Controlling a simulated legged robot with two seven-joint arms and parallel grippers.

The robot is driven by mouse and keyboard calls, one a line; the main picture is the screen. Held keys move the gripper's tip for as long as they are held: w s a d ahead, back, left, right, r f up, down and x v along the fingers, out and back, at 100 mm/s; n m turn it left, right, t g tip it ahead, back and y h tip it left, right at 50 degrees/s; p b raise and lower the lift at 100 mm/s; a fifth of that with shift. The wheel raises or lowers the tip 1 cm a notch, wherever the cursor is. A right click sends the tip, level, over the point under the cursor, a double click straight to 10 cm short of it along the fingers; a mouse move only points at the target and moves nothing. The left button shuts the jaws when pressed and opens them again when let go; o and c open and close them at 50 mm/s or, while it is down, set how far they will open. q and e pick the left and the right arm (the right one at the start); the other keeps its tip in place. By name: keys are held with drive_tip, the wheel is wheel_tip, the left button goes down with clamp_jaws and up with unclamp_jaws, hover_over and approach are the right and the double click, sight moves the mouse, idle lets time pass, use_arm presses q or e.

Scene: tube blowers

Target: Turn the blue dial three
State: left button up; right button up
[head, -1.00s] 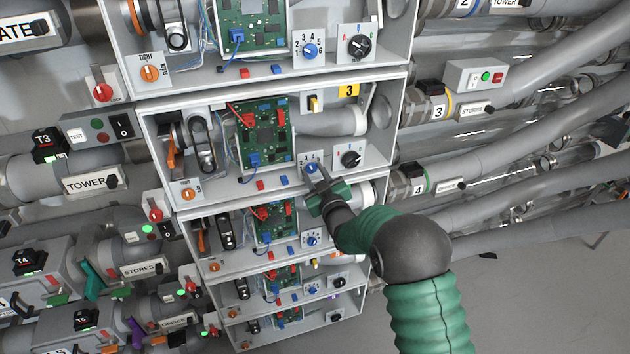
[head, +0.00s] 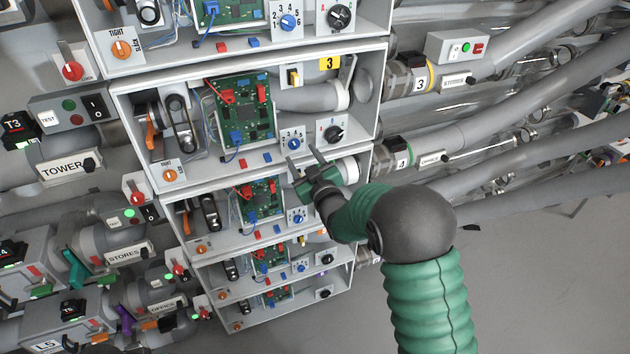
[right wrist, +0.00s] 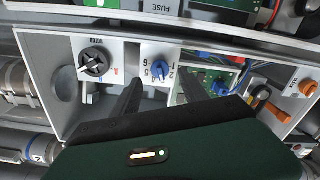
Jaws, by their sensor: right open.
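The blue dial (head: 294,143) sits on a small white numbered plate in the box with the yellow 3 label (head: 330,63). My right gripper (head: 303,158) is open and empty in the head view, its two fingers parted just below the dial, apart from it. In the right wrist view, where the picture is upside down, a blue dial (right wrist: 161,69) shows between and beyond the two fingertips (right wrist: 160,88). My left gripper is not in view.
A black dial (head: 333,133) is right of the blue one. A green circuit board (head: 245,110) with wires is to its left. Similar boxes stand above and below. Grey pipes (head: 510,70) run along the right side.

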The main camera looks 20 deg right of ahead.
drive_tip(key=s+b, duration=0.2)
drive_tip(key=s, duration=1)
drive_tip(key=shift+s, duration=0.2)
drive_tip(key=shift+d, duration=0.1)
drive_tip(key=s+f+m+g+h, duration=0.1)
drive_tip(key=s+f+g, duration=0.3)
drive_tip(key=f, duration=0.2)
drive_tip(key=s+f+m+g, duration=0.2)
drive_tip(key=s+f+g, duration=0.25)
drive_tip(key=f, duration=0.25)
drive_tip(key=s+a+f+g, duration=0.1)
drive_tip(key=s+f+g, duration=0.1)
drive_tip(key=s, duration=0.5)
drive_tip(key=s+a+f+m+g, duration=0.1)
drive_tip(key=s+f+g, duration=0.2)
drive_tip(key=s+g, duration=0.2)
drive_tip(key=s, duration=0.3)
drive_tip(key=shift+s+a+f, duration=0.2)
drive_tip(key=shift+a+f, duration=0.05)
drive_tip(key=shift+a, duration=0.1)
